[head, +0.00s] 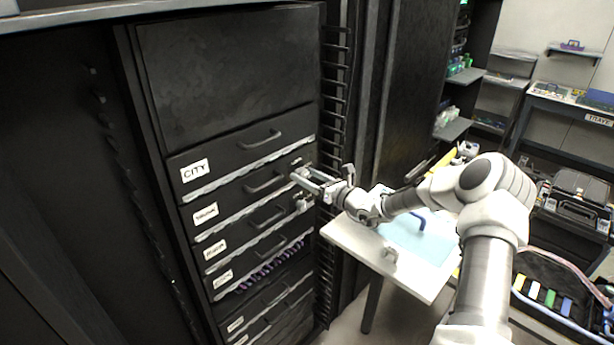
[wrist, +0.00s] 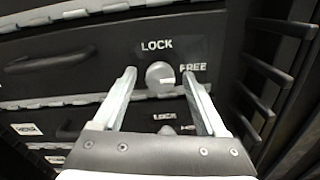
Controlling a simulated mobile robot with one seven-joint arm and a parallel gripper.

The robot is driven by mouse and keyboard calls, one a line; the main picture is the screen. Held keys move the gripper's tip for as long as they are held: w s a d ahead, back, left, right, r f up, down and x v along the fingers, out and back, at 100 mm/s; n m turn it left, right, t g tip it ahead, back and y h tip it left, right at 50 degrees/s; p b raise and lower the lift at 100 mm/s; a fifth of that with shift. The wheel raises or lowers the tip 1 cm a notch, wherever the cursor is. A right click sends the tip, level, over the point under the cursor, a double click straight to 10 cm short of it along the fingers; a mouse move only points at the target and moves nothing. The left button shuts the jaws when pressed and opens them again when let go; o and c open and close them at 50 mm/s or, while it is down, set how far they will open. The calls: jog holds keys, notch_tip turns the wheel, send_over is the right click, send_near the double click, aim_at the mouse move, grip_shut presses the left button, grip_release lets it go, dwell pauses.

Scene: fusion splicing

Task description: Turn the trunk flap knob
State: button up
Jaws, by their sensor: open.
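The knob (wrist: 160,77) is a round grey dial on a dark drawer front in the wrist view. LOCK is printed above it and FREE to its right. Its pale mark points right, toward FREE. My gripper (wrist: 158,73) is open, with one finger on each side of the knob and a visible gap on both sides. In the head view my gripper (head: 301,182) is at the right end of the second labelled flap (head: 235,203), whose label is too blurred to read surely. The knob is hidden there by the fingers.
The flap labelled CITY (head: 245,150) is above, and more labelled flaps with handles are below. A second knob (wrist: 166,130) shows partly below my fingers. Black rungs (wrist: 265,72) stand close on the right. A white work table (head: 345,236) is beside the cabinet.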

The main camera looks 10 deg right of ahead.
grip_shut()
dwell(0.3)
